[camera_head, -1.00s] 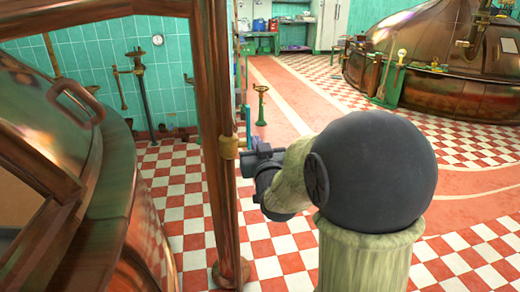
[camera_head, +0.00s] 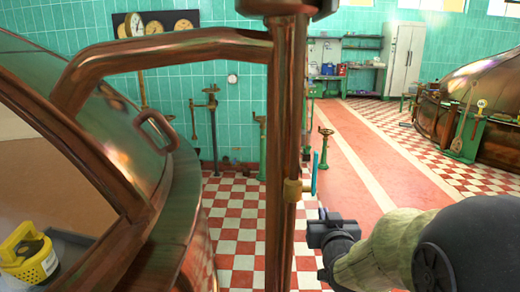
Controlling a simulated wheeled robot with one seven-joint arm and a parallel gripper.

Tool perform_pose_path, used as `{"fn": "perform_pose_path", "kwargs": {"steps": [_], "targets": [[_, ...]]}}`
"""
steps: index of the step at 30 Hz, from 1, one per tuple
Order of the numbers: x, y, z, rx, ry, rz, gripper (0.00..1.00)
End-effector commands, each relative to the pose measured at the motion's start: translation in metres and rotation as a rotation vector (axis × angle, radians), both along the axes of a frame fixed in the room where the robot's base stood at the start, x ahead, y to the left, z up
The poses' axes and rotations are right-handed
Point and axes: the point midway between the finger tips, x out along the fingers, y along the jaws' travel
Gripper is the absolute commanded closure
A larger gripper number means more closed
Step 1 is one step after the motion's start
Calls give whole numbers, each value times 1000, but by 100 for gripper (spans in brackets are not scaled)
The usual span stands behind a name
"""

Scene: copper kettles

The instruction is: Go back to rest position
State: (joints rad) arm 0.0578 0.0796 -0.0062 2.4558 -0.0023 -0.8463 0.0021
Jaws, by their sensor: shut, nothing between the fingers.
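My gripper (camera_head: 325,228), dark grey, is at the lower middle right, in front of the checkered floor. It is shut and empty. It is just right of the upright copper pipe in the picture and looks apart from it. My arm, pale green with a large dark joint, enters from the lower right corner. The copper kettle (camera_head: 165,225) fills the left side, with its frame opening towards me.
A yellow device (camera_head: 28,255) sits inside the kettle opening. A second kettle (camera_head: 485,100) stands far right. Red-white floor (camera_head: 235,230) is open between.

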Motion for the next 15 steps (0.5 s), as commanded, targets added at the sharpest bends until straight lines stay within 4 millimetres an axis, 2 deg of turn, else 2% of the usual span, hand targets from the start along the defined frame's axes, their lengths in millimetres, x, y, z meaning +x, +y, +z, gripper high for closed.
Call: {"fn": "perform_pose_path", "kwargs": {"steps": [3,5,9,15], "targets": [[-15,7,-39,11,194,12,100],[-25,10,-58,15,294,17,100],[-55,16,-99,25,525,28,100],[-109,24,-143,33,835,42,100]]}}
